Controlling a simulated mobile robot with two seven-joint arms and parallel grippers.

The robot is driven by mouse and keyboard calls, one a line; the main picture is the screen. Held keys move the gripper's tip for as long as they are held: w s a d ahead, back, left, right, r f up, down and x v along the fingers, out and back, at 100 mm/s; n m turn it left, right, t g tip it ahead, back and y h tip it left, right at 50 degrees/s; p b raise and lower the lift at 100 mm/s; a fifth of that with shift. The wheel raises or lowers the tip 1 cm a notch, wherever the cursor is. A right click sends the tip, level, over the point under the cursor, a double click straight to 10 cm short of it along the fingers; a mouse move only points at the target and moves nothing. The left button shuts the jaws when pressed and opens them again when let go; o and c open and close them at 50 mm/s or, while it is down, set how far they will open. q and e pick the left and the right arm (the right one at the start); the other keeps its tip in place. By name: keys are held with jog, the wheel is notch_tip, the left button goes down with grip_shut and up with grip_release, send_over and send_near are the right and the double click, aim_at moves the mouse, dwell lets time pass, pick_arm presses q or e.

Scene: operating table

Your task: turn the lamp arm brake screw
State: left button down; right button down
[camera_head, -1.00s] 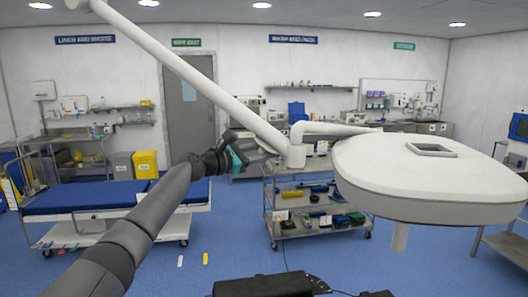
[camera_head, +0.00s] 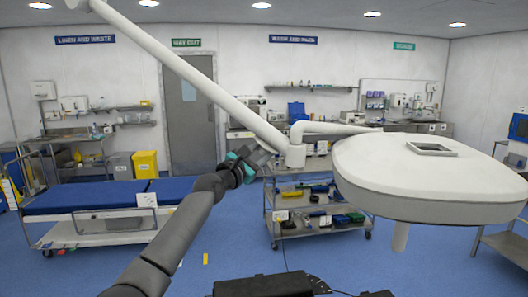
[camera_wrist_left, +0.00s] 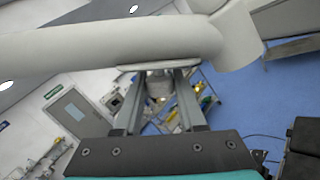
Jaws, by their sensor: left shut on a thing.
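The white lamp arm (camera_head: 205,85) slants down from the ceiling to a joint (camera_head: 295,156) beside the big white lamp head (camera_head: 425,178). My left gripper (camera_head: 266,153) is at the left side of this joint. In the left wrist view, its two grey fingers (camera_wrist_left: 159,100) are on either side of a small grey, round brake screw (camera_wrist_left: 158,84) under the white arm tube (camera_wrist_left: 110,45). The gripper is shut on the screw. The screw is too small or hidden to make out in the head view. My right gripper is not in view.
A metal trolley (camera_head: 300,234) with tools stands below the joint. A blue-topped bed (camera_head: 85,199) is at the left. The lamp head fills the space right of the joint. Blue floor (camera_head: 215,265) lies open between bed and trolley.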

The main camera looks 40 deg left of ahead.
pick_arm(q)
jog(key=shift+d+f+n+t+y+b, duration=0.2)
jog(key=shift+n+y, duration=0.55)
jog(key=shift+y, duration=0.7)
jog(key=shift+a+r+n+t+y+b, duration=0.1)
jog(key=shift+n+y+b, duration=0.15)
jog(key=shift+n+y, duration=0.85)
jog(key=n+y+b, duration=0.1)
jog(key=y, duration=0.3)
jog(key=shift+f+y+b, duration=0.1)
jog(key=shift+y+b, duration=0.2)
jog(key=shift+y, duration=0.05)
jog(key=n+g+y+b, duration=0.4)
jog(key=y+b, duration=0.1)
jog(key=b, duration=0.1)
jog(key=n+g+y+b, duration=0.4)
jog(key=y+b, duration=0.2)
jog(key=shift+b, duration=0.4)
jog(key=n+g+y+b, duration=0.1)
jog(key=n+g+b, duration=0.1)
jog(key=g, duration=0.1)
jog(key=n+g+y+b, duration=0.2)
jog(key=g+b, duration=0.1)
jog(key=shift+n, duration=0.25)
jog(key=shift+r+g, duration=0.25)
jog(key=shift+g, duration=0.15)
jog(key=shift+c, duration=2.4)
grip_release()
jog(key=shift+f, duration=0.1)
